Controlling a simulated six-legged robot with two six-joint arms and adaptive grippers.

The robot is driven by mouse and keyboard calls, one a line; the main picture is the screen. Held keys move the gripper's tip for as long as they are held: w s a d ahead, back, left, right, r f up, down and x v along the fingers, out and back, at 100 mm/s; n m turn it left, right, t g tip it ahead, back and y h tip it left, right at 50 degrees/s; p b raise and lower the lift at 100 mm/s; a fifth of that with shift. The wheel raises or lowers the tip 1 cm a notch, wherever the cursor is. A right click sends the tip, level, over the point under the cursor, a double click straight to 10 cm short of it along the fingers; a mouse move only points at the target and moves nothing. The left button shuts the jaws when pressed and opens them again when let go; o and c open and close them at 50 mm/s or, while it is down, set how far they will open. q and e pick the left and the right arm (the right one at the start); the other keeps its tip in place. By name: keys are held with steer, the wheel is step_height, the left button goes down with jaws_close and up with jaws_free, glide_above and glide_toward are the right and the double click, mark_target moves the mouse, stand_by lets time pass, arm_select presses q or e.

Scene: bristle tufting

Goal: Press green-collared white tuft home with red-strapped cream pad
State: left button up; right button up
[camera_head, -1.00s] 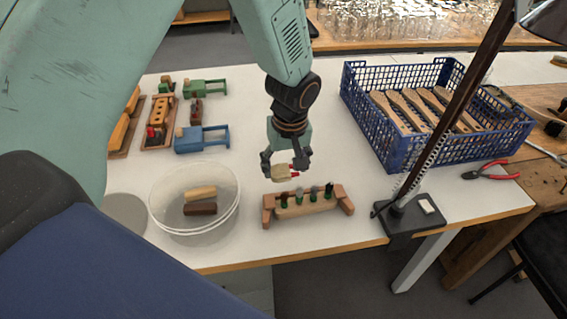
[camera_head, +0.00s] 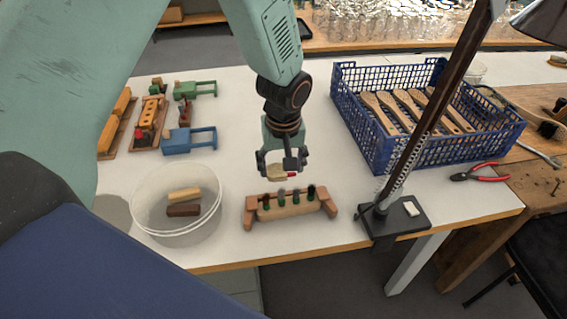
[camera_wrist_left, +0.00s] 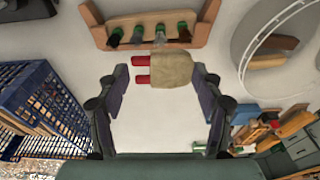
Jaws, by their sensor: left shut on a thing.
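The cream pad (camera_head: 277,174) with red straps is held in my left gripper (camera_head: 283,168), above and just behind the wooden tuft holder (camera_head: 290,212). In the left wrist view the pad (camera_wrist_left: 172,70) sits between the two fingers, its red straps (camera_wrist_left: 141,70) pointing left. Several green-collared tufts stand in a row in the holder, which also shows in the wrist view (camera_wrist_left: 200,17). A dark tuft (camera_head: 311,191) is at the right end, and paler greyish ones are in the middle. My right gripper is out of view.
A clear tub (camera_head: 150,222) with two blocks stands left of the holder. A lamp base (camera_head: 415,222) stands right of it, its pole slanting up. A blue crate (camera_head: 385,152) of wooden handles and red pliers (camera_head: 487,178) are further right.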

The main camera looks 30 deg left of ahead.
mark_target(282, 174)
arm_select(q)
steer(key=shift+w+a+f+b, duration=0.2)
steer(key=shift+a+f+b, duration=0.2)
steer(key=shift+f, duration=0.65)
steer(key=shift+s+d+f+b, duration=0.25)
steer(key=shift+d+f+b, duration=0.2)
steer(key=shift+b, duration=0.4)
steer(key=shift+f+b, duration=0.3)
steer(key=shift+b, duration=0.05)
steer(key=shift+w+a+f+b, duration=0.2)
steer(key=shift+f+b, duration=0.15)
steer(key=shift+f, duration=0.2)
steer(key=shift+w+a+f+b, duration=0.15)
steer(key=shift+f+b, duration=0.2)
steer(key=shift+f, duration=0.2)
steer(key=shift+s+d+r, duration=0.25)
steer(key=shift+s+d, duration=0.05)
steer(key=shift+s, duration=0.05)
steer(key=shift+w+a+f, duration=0.15)
steer(key=shift+w+a, duration=0.15)
steer(key=shift+a, duration=0.05)
steer(key=shift+s+d, duration=0.15)
steer(key=shift+d, duration=0.05)
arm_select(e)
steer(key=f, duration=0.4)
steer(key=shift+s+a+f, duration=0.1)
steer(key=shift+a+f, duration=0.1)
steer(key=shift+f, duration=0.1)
